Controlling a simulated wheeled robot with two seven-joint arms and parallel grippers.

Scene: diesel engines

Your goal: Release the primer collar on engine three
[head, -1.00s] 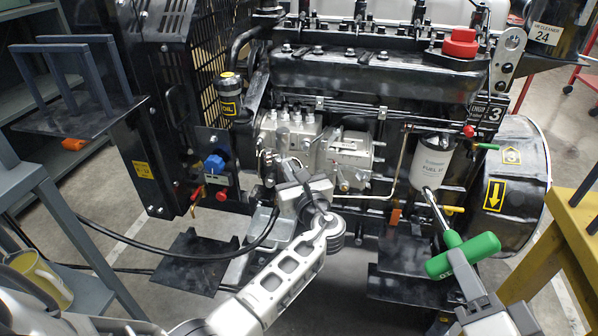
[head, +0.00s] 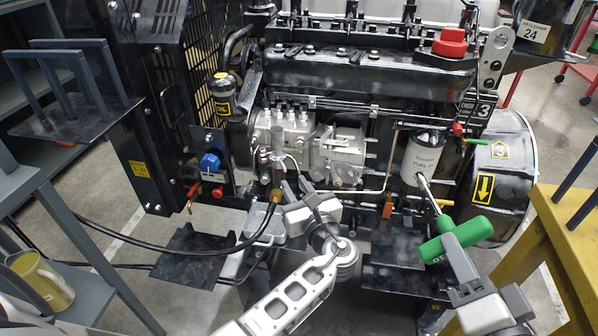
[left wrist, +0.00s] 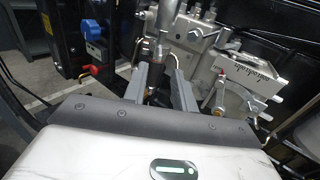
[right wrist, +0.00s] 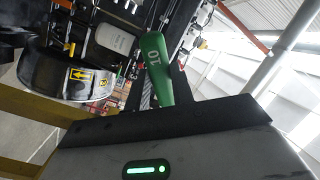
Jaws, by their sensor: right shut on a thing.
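The engine marked 3 (head: 365,75) has a silver injection pump (head: 335,150) on its side. A small upright grey cylinder with a fitting (head: 264,165), possibly the primer, stands at the pump's left end; it also shows in the left wrist view (left wrist: 162,45). My left gripper (head: 284,192) is just below and right of it. In the left wrist view its two fingers (left wrist: 160,75) are apart, with the cylinder's lower end between or behind them; contact cannot be told. My right gripper (head: 446,236) is shut on a green-handled tool (head: 475,230) marked 10 (right wrist: 156,60).
A white fuel filter (head: 423,158) and a drum-like housing (head: 505,150) are right of the pump. A black hose (head: 175,250) runs low at left.

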